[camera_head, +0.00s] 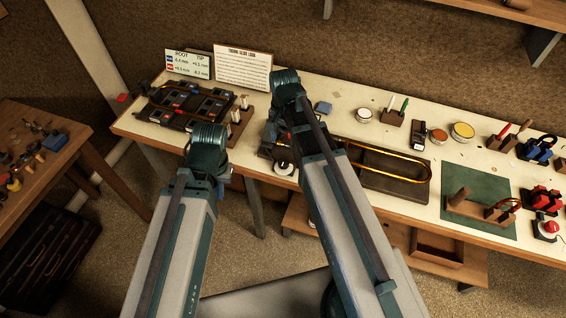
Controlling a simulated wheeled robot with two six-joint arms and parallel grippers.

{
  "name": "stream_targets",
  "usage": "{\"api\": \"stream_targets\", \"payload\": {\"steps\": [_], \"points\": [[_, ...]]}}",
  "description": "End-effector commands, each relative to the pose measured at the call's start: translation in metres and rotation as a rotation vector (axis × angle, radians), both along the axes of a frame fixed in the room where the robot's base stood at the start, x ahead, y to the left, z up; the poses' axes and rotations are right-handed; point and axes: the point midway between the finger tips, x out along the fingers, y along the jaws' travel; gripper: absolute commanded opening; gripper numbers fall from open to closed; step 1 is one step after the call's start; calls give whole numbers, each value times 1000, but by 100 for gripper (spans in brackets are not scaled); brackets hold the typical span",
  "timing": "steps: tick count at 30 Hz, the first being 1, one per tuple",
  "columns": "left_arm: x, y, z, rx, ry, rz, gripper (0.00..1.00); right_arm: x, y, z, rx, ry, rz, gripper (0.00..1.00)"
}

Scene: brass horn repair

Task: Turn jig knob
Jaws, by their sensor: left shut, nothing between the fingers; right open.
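A small jig with a round pale dial and dark knob (284,166) sits at the bench's front edge, partly covered by my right arm. My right arm's bent end (286,84) stands above and behind it. The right gripper is mostly hidden by that arm, and I cannot see whether it touches the knob; its jaws are open. My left arm's bent end (207,145) is in front of the bench, left of the jig. The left gripper is mostly hidden behind that arm; its jaws are shut and empty.
The cream bench (345,125) carries a dark tray of parts (190,105), a brass slide in a holder (395,178), tins (462,131) and a green mat (478,222). Two cards (243,66) stand at the back. A wooden side table (40,150) is at left.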

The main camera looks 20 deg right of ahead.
Motion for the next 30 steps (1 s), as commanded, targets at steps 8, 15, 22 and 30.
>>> {"api": "stream_targets", "payload": {"steps": [8,15,22,30], "points": [[0,0,-47,1,0,-5,0,0,0,-47,0,0,1,76],[0,0,-81,1,0,-3,0,0,0,-81,0,0,1,76],[0,0,-109,1,0,-2,0,0,0,-109,0,0,1,76],[0,0,-116,1,0,-2,0,0,0,-116,0,0,1,76]]}}
